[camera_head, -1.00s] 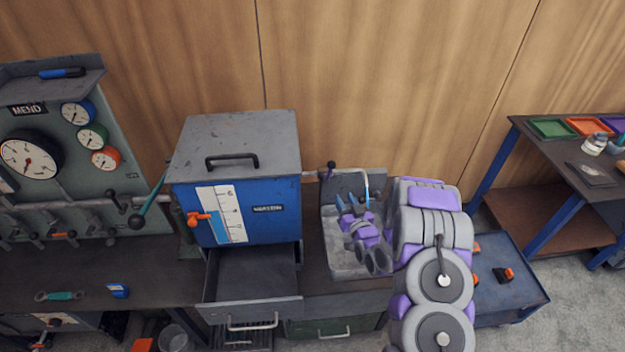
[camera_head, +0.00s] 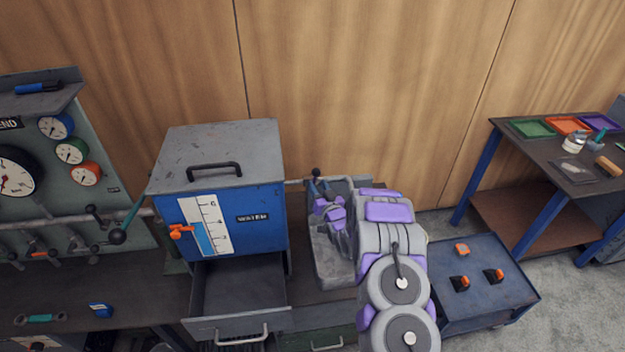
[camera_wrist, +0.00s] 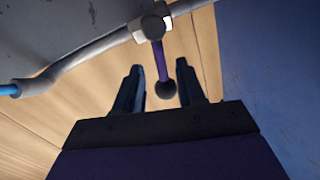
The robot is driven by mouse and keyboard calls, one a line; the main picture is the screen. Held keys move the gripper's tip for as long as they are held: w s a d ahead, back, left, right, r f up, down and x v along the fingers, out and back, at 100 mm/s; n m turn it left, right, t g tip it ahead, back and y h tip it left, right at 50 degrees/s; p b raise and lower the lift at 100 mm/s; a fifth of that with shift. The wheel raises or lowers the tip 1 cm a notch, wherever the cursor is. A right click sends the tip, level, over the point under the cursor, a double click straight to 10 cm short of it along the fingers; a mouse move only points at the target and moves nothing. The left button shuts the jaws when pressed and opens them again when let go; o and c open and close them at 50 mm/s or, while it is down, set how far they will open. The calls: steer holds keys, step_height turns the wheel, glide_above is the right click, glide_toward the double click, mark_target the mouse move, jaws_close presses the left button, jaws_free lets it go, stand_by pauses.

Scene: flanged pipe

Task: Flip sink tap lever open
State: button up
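The tap lever (camera_wrist: 162,62) shows in the wrist view as a purple stem with a black ball knob (camera_wrist: 166,90). It hangs in that picture from a pale metal fitting (camera_wrist: 152,25) on a grey pipe. My gripper (camera_wrist: 159,75) is open, with one dark finger on each side of the knob. I see gaps between the knob and both fingers. In the head view the dark knob (camera_head: 316,173) shows behind the grey sink (camera_head: 332,268), with my gripper (camera_head: 318,187) right at it. My arm hides much of the sink and the spout.
A blue water tank (camera_head: 225,222) stands close on the left, with an open drawer (camera_head: 240,328) below it. A gauge panel (camera_head: 95,215) is further left. A blue cart (camera_head: 485,310) and a tray table (camera_head: 550,150) stand on the right.

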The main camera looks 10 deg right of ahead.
steer(key=w, duration=0.3)
steer(key=shift+w+a+f+b, duration=0.1)
steer(key=shift+w+a+b, duration=0.15)
steer(key=shift+a+b, duration=0.05)
steer(key=shift+w+a, duration=0.2)
steer(key=shift+w, duration=0.35)
steer(key=shift+w+a, duration=0.2)
steer(key=shift+w, duration=0.3)
steer(key=shift+d, duration=0.1)
steer(key=shift+c, duration=0.2)
jaws_close()
